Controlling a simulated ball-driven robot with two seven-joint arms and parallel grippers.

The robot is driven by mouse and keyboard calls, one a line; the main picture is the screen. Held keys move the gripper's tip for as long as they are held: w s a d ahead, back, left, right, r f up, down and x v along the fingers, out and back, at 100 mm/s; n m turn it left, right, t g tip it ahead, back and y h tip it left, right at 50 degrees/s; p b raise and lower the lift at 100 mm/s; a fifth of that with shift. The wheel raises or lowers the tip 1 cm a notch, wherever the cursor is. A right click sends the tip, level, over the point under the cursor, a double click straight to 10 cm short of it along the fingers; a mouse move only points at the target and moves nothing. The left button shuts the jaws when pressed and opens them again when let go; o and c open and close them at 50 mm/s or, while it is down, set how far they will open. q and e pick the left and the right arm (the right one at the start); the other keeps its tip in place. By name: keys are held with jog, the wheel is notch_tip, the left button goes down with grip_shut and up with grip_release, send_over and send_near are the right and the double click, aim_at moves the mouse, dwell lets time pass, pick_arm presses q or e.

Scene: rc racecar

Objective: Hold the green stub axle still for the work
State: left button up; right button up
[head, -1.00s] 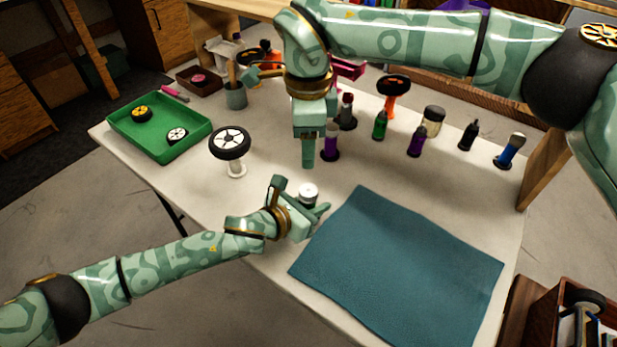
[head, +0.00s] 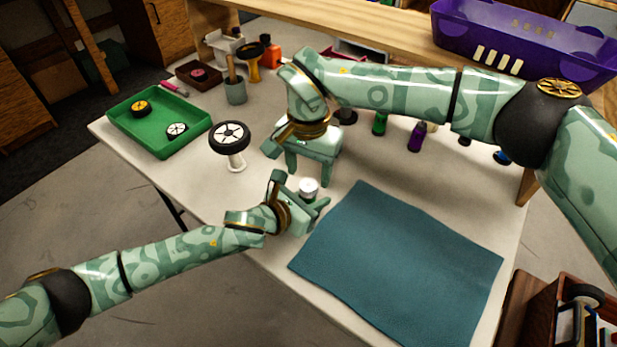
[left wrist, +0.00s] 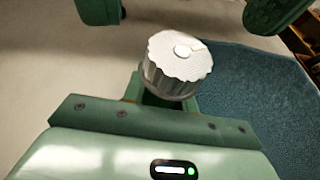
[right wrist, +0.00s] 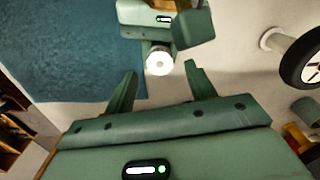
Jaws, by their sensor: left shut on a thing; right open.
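My left gripper (head: 305,203) is shut low over the table, just left of the teal mat. A pale, ribbed round cap (head: 308,188) stands upright at its jaws; the left wrist view shows this cap (left wrist: 180,62) closely. The green stub axle's body is hard to tell from my green fingers and is mostly hidden beneath the cap. My right gripper (head: 312,170) is open and empty, fingers pointing down, just behind and above the cap. In the right wrist view the cap (right wrist: 160,63) lies beyond and between my open fingertips (right wrist: 162,84), apart from them.
A wheel on a white stand (head: 230,138) is left of my right gripper. A green tray (head: 155,150) with small wheels lies far left. The teal mat (head: 400,265) is bare. Several bottles, including a purple one (head: 417,137), stand behind, partly hidden by my right arm.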

aim_at(308, 184)
jog(key=shift+f, duration=1.55)
jog(key=c, duration=1)
